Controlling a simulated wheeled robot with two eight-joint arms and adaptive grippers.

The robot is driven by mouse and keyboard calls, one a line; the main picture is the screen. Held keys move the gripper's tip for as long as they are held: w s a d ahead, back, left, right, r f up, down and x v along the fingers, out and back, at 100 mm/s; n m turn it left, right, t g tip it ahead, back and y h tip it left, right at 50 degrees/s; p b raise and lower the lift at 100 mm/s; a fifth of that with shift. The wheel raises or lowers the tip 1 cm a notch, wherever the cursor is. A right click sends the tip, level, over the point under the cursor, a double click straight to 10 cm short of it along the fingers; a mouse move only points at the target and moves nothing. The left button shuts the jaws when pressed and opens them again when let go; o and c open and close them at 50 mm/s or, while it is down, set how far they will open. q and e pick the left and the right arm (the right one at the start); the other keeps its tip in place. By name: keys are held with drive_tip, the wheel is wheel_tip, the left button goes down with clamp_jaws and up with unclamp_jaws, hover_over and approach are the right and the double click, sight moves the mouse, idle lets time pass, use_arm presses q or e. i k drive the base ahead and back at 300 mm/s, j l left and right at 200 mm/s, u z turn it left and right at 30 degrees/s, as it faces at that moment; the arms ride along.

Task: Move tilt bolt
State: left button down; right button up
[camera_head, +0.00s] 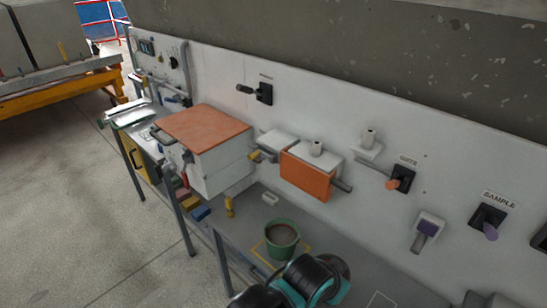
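No part is labelled as the tilt bolt, so I cannot tell which one it is. A white block with an orange front plate (306,176) is fixed to the panel. A grey cylindrical pin (342,186) sticks out at its right end, and a small yellow and grey fitting (256,155) is at its left. No fingertips of either gripper show.
A white box with an orange-brown lid (205,128) stands on the bench at left. A green bucket (281,238) stands on the bench within yellow markings. A small yellow upright piece (229,205) is nearby. A black and teal rounded form blocks the front bench. The floor at left is clear.

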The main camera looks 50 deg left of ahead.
sight(255, 154)
drive_tip(key=u, duration=1.4)
